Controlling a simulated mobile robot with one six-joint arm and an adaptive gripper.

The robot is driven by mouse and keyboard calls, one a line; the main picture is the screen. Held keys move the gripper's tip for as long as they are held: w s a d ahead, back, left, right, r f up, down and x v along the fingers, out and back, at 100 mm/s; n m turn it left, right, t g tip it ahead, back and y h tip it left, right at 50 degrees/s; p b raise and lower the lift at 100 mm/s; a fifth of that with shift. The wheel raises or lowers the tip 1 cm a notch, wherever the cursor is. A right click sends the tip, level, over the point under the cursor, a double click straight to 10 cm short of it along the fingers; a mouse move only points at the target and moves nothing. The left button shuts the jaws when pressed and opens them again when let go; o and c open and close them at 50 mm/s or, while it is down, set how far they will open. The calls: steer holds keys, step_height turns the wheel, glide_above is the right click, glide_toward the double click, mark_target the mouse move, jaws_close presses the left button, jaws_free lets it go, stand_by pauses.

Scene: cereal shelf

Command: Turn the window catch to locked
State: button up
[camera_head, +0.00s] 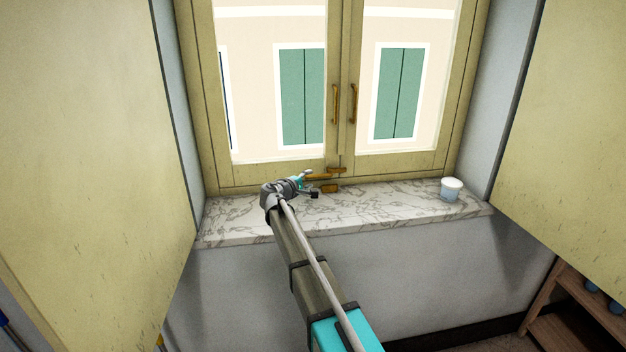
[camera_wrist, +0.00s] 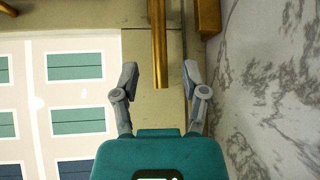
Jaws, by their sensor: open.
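The window catch (camera_head: 325,174) is a brass lever low on the window frame, where the two sashes meet. It lies about level and points left from its mount. A small brass block (camera_head: 330,188) sits just below it. My gripper (camera_head: 312,184) is open at the lever's left end, just above the sill. In the wrist view the lever (camera_wrist: 158,40) reaches between the two grey fingers of my gripper (camera_wrist: 160,68), with a gap on each side. The brass block also shows there (camera_wrist: 207,16), right of the lever. The lever's mount is not clear in the wrist view.
A marble sill (camera_head: 380,209) runs close below the catch. A small white cup (camera_head: 451,189) stands at its right end. Two upright brass handles (camera_head: 335,104) (camera_head: 353,104) are above. Large yellowish panels (camera_head: 90,120) (camera_head: 570,120) flank both sides.

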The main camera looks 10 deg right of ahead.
mark_target(312, 177)
steer(key=shift+x, duration=2.05)
jaws_close()
steer(key=shift+a, duration=0.35)
